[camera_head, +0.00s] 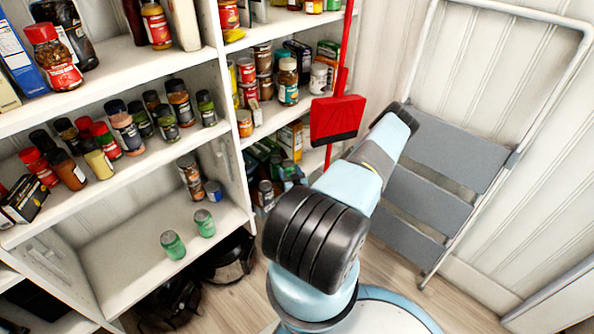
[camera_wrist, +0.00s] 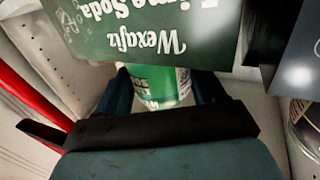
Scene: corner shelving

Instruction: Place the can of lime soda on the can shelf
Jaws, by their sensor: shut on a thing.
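In the wrist view, my gripper (camera_wrist: 160,88) is shut on a green can with white lettering (camera_wrist: 155,84), the lime soda can. The fingers press on both its sides. A dark green carton (camera_wrist: 145,25) marked "Lime Soda", upside down in this view, covers part of the can. Whether they touch I cannot tell. In the head view, my arm hides the held can. Two green cans (camera_head: 173,245) (camera_head: 204,223) stand upright on the lower left shelf (camera_head: 130,240), apart from my gripper. Stacked brown cans (camera_head: 189,178) and a blue can (camera_head: 213,191) stand at its back.
Jars and bottles (camera_head: 125,130) fill the shelf above. The right shelving (camera_head: 262,125) holds cans, jars and boxes. A red dustpan (camera_head: 337,118) hangs beside it, near my arm. A grey step ladder (camera_head: 430,200) leans at the right. The lower left shelf has bare room.

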